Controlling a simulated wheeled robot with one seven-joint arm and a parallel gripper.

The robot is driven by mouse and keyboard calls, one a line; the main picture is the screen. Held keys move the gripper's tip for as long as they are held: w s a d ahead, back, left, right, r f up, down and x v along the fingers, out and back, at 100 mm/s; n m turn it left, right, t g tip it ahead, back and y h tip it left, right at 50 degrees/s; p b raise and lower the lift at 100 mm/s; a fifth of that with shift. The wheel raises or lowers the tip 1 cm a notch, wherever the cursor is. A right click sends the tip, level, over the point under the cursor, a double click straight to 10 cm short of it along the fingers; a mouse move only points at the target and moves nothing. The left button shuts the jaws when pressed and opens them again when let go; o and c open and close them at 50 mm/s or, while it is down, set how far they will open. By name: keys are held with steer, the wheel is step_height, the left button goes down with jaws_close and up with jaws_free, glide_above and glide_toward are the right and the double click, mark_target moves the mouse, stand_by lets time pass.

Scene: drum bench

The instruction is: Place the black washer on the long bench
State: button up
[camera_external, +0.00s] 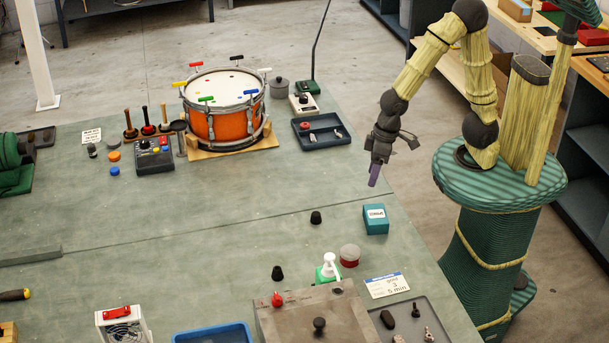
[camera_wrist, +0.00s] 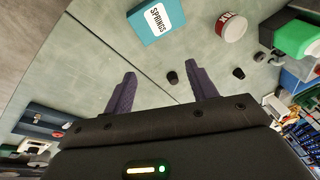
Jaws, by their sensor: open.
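My gripper (camera_external: 374,176) hangs in the air over the right edge of the green-topped bench (camera_external: 230,205). In the wrist view my gripper (camera_wrist: 160,82) is open, with its purple fingers apart and nothing between them. I cannot make out a flat black washer for certain. A small black tapered piece (camera_external: 316,217) stands on the bench, left of the teal SPRINGS box (camera_external: 375,219); it also shows in the wrist view (camera_wrist: 172,77), beyond the finger gap. A second black piece (camera_external: 278,273) stands nearer the front and also shows in the wrist view (camera_wrist: 239,73).
An orange drum (camera_external: 212,122) sits on a wooden base at the back. A dark tray (camera_external: 321,142) with small parts lies right of it. The bench's middle is mostly clear.

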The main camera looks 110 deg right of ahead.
steer(key=w+a+m+y, duration=0.2)
steer(key=w+a+m, duration=0.2)
steer(key=w+m, duration=0.2)
steer(key=w+a+m+t+y+p, duration=0.1)
steer(key=w+a+m+y, duration=0.1)
steer(key=w+a+m, duration=0.2)
steer(key=w+a+f+m+y+p, duration=0.1)
steer(key=w+a+m, duration=0.3)
steer(key=w+m, duration=0.6)
steer(key=w, duration=0.2)
steer(key=shift+w+t+y, duration=0.4)
steer(key=shift+a+f, duration=0.15)
steer(key=p+x, duration=0.2)
steer(key=x, duration=1)
steer(key=shift+w+a, duration=0.1)
steer(key=shift+a, duration=0.05)
steer(key=p+x, duration=0.1)
steer(key=x, duration=0.4)
steer(key=shift+w+a+p, duration=0.1)
steer(key=shift+w+p, duration=0.1)
steer(key=shift+p, duration=0.1)
